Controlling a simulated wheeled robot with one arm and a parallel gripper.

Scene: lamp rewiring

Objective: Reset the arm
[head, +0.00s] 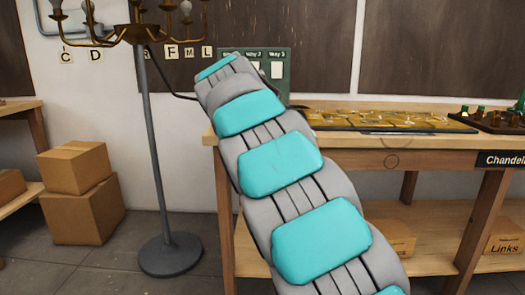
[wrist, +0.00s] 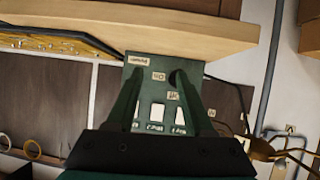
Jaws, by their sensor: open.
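My arm (head: 280,166), grey with teal pads, stretches from the lower right up toward the green panel (head: 270,66) at the back of the workbench. In the wrist view my gripper (wrist: 157,78) is open, its two dark green fingers apart with nothing visible between them. Beyond them is the same green panel (wrist: 157,90), with small labels and several white plates. The picture does not show whether the fingers touch it. In the head view my gripper is hidden behind the arm.
A brass chandelier (head: 135,32) hangs on a grey stand (head: 152,140) left of my arm. The wooden workbench (head: 365,141) holds a tray of brass parts (head: 380,119) on the right. Cardboard boxes (head: 80,200) are stacked at left. Floor shows between boxes and stand.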

